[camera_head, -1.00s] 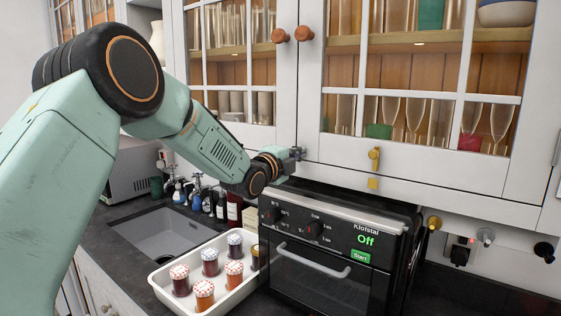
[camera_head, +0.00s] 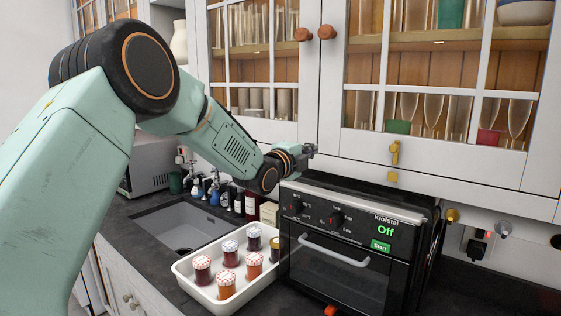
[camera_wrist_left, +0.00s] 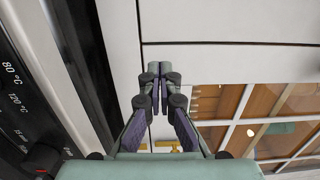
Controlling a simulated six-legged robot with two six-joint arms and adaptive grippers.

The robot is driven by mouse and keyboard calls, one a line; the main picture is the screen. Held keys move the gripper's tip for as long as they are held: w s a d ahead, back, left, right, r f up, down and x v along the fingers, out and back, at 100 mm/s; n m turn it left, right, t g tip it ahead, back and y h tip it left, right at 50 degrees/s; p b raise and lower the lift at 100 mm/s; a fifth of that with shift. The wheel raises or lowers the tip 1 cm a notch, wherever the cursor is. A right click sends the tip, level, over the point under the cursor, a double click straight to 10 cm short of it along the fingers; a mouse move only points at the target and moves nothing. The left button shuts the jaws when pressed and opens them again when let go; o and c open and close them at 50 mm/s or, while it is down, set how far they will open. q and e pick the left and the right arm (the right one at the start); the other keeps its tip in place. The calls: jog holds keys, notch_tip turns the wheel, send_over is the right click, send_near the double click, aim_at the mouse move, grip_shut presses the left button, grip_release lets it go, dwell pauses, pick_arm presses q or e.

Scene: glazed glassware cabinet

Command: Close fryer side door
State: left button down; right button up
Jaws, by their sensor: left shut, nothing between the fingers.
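The fryer is a black countertop appliance (camera_head: 345,248) marked Klofstal, with "Off" on its display, a green Start button and two dials. Its front door (camera_head: 335,275), with a pale bar handle (camera_head: 334,250), looks shut. I cannot make out a separate side door; its right flank is dark. My left gripper (camera_head: 310,149) is above the fryer's back left top edge, close to the cabinet front. In the left wrist view, my left gripper (camera_wrist_left: 158,70) has its fingers together and empty, with the fryer's panel (camera_wrist_left: 22,100) at left. My right gripper is not in view.
White glazed cabinet doors (camera_head: 333,130) hang just above the fryer. Wall hooks and a socket (camera_head: 478,243) are at right.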

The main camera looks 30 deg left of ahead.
pick_arm(q)
jog(key=s+a+b, duration=0.1)
jog(key=s+b, duration=0.2)
jog(key=s, duration=0.6)
jog(key=shift+s, duration=0.4)
jog(key=shift+a, duration=0.1)
